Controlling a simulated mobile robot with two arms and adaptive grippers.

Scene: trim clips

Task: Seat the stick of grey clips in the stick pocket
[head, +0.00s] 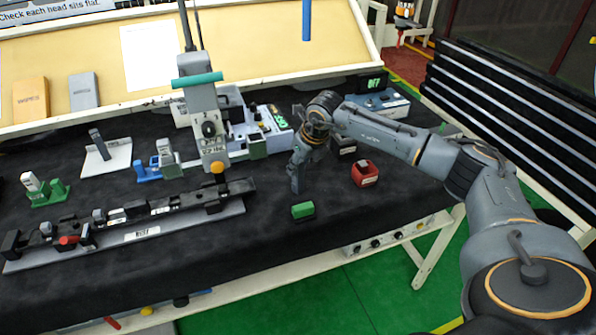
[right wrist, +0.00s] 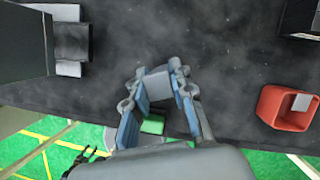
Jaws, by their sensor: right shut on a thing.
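My right gripper (head: 297,178) points down over the dark mat in the head view, just above and behind a small green block (head: 303,210). In the right wrist view its two fingers (right wrist: 158,88) are closed on a grey piece (right wrist: 157,82), which I take to be the stick of grey clips. In the head view I cannot separate that piece from the fingers. The green block also shows between the fingers in the right wrist view (right wrist: 153,125). I cannot tell which thing is the stick pocket. My left gripper is not in view.
A red open box (head: 365,174) stands right of the gripper. A press with a teal handle (head: 197,80) and a long dark rail (head: 130,214) are to the left. Blue (head: 148,172) and green (head: 50,192) holders stand farther left. The mat's front right is clear.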

